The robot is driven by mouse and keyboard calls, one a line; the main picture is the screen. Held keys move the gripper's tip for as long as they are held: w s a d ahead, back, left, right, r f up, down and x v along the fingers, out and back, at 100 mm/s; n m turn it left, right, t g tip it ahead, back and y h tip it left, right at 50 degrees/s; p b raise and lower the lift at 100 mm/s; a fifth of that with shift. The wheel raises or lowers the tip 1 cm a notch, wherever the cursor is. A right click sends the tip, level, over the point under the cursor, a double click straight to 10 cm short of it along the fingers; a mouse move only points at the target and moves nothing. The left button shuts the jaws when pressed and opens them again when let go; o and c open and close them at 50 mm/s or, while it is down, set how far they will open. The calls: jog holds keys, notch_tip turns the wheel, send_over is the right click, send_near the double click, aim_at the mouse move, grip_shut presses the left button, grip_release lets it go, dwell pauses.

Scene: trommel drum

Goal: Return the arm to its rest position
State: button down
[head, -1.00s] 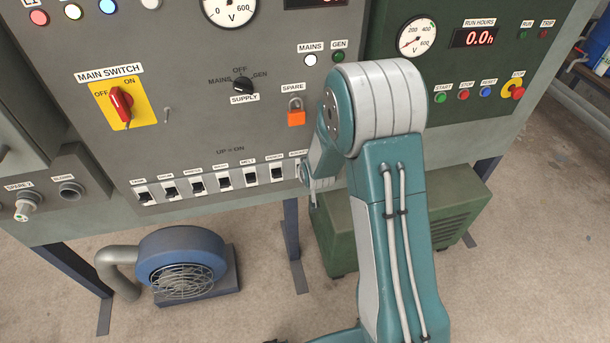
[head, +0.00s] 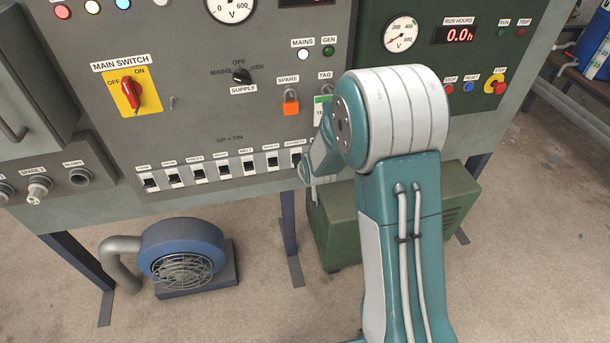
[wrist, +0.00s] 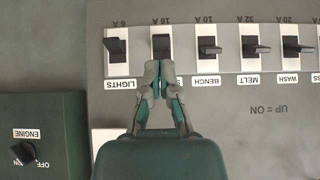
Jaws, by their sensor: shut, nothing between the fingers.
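My arm (head: 400,190) stands bent at its elbow before the grey switch panel (head: 200,115) in the head view. Its elbow and forearm hide my gripper there. In the wrist view my gripper (wrist: 156,68) is shut and empty. Its tips overlap the lower edge of the 16 A breaker (wrist: 161,45) in the picture; I cannot tell whether they touch the panel. The picture is upside down, with the LIGHTS breaker (wrist: 116,48) to the left and the BENCH breaker (wrist: 208,46) to the right.
The breaker row (head: 222,170) runs along the panel's lower edge. Above are a red main switch (head: 131,91), a supply knob (head: 241,76) and an orange padlock (head: 290,106). A blue blower (head: 182,252) and a green box (head: 335,230) stand on the floor below.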

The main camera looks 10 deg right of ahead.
jog(key=shift+s+r, duration=0.15)
jog(key=shift+s, duration=0.1)
dwell(0.3)
jog(key=s+r+g, duration=0.1)
jog(key=s+r, duration=1.1)
jog(key=r, duration=0.4)
jog(key=s+r+g, duration=0.1)
jog(key=s+r, duration=0.2)
jog(key=s, duration=0.7)
jog(key=s+r+g, duration=0.1)
jog(key=s+r, duration=0.2)
jog(key=s, duration=0.8)
jog(key=shift+r, duration=0.35)
jog(key=shift+a, duration=0.1)
